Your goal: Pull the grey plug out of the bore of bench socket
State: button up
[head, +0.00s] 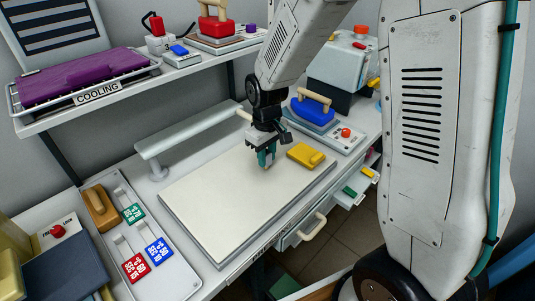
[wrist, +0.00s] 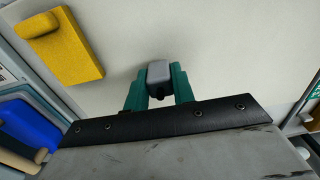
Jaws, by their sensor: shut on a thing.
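My gripper (head: 267,160) hangs low over the pale board on the bench, its green fingers pointing down. In the wrist view, my gripper (wrist: 157,85) is shut on a small grey block, which looks like the grey plug (wrist: 158,72). The plug's far end and whatever lies beneath it are hidden or too small to tell. I cannot make out a bench socket or a bore, nor whether the plug sits in one. In the head view the plug is mostly hidden by the fingers.
A yellow block (head: 305,155) with a raised knob lies beside my gripper on the board (head: 215,210). Red, green and blue tags (head: 158,251) lie in a tray at left. A grey rail (head: 190,140) runs along the back.

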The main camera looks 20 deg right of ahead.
jog(key=shift+f, duration=0.55)
jog(key=o, duration=1.7)
jog(key=shift+r, duration=0.1)
jog(key=shift+r, duration=3.4)
notch_tip(320, 180, up, 8)
jog(key=s+d+r+m, duration=0.1)
jog(key=s+r+m, duration=0.1)
jog(key=s, duration=1.1)
jog(key=s+d+r+m+t, duration=0.1)
jog(key=s+r, duration=0.3)
jog(key=s, duration=0.9)
jog(key=shift+d+m, duration=0.7)
jog(key=shift+m, duration=0.1)
